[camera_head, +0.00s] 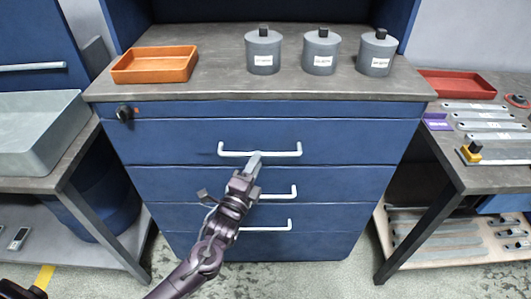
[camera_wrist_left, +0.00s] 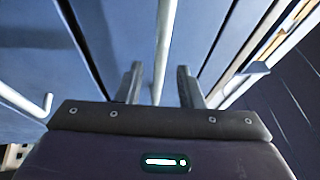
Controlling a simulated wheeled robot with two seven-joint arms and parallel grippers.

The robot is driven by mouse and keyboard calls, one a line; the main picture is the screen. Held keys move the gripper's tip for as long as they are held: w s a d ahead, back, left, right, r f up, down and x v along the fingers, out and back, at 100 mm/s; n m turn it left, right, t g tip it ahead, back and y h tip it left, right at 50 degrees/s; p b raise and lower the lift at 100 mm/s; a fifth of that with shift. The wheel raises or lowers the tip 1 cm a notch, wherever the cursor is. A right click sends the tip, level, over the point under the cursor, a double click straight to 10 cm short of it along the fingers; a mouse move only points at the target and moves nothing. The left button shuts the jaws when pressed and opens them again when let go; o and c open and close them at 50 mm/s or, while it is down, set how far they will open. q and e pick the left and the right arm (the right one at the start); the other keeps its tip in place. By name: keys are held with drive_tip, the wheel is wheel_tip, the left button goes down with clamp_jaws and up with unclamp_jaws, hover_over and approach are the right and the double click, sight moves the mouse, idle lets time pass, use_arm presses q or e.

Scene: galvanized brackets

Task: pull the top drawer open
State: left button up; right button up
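The top drawer (camera_head: 190,140) is the upper wide blue front of the cabinet and looks closed, flush with the fronts below. Its pale bar handle (camera_head: 230,153) runs across the middle of the front. My left gripper (camera_head: 255,162) reaches up from below to the middle of this handle. In the left wrist view, the handle bar (camera_wrist_left: 165,45) runs between the two dark fingers of my left gripper (camera_wrist_left: 160,82). The fingers are apart, with a gap showing on each side of the bar.
Lower drawers with similar handles (camera_head: 268,225) sit beneath, partly behind my left arm. On the cabinet top stand an orange tray (camera_head: 150,77) and three grey canisters (camera_head: 320,65). Side tables hold a grey bin (camera_head: 40,140) and metal brackets (camera_head: 495,127).

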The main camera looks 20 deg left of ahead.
use_arm(q)
drive_tip(key=shift+x, duration=2)
clamp_jaws()
